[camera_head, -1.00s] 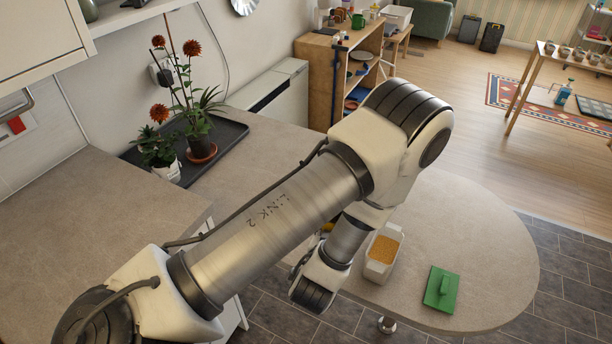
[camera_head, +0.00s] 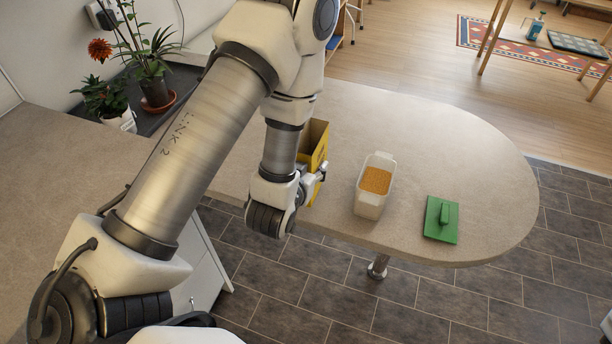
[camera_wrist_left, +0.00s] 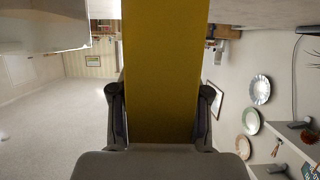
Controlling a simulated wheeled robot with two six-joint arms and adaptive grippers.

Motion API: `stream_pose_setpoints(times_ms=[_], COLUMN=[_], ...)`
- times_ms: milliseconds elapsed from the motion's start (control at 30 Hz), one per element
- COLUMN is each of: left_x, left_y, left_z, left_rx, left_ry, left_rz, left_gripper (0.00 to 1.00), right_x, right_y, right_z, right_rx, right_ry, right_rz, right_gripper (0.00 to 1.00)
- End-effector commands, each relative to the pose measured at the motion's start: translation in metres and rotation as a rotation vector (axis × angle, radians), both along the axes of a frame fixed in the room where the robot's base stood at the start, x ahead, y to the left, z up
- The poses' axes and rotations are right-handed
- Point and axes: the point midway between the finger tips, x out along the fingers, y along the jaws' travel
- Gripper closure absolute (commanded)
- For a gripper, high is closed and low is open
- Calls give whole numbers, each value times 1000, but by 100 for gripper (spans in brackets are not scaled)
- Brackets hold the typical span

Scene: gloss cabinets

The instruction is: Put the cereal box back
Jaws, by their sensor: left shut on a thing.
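The yellow cereal box (camera_head: 317,146) stands upright at the counter, partly hidden behind my left arm in the head view. Its top looks open. My left gripper (camera_head: 316,180) is shut on the box near its front edge. In the left wrist view the yellow box (camera_wrist_left: 161,75) fills the middle, with the fingers of my left gripper (camera_wrist_left: 161,118) on either side of it. I cannot tell whether the box touches the counter. My right gripper is not in view.
A white container (camera_head: 373,188) of orange-brown cereal stands right of the box. A green lid (camera_head: 441,220) with a handle lies further right on the rounded counter (camera_head: 460,150). Potted plants (camera_head: 152,80) stand on a dark tray at the left. The counter behind the container is clear.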

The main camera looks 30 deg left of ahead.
Motion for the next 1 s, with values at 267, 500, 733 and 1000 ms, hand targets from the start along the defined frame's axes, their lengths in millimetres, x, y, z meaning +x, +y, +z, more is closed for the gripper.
stream_pose_setpoints(times_ms=[267,500,733,1000], left_x=[36,40,40,40], left_y=[34,38,37,37], left_z=[-2,-38,-40,-43], left_rx=[-1,2,1,1], left_ry=[-1,3,0,1], left_rz=[3,-1,0,0], left_gripper=[90,90,90,28], right_x=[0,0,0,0], right_y=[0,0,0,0], right_z=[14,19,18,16], right_rx=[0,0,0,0], right_ry=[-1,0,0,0], right_rz=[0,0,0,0], right_gripper=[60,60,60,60])
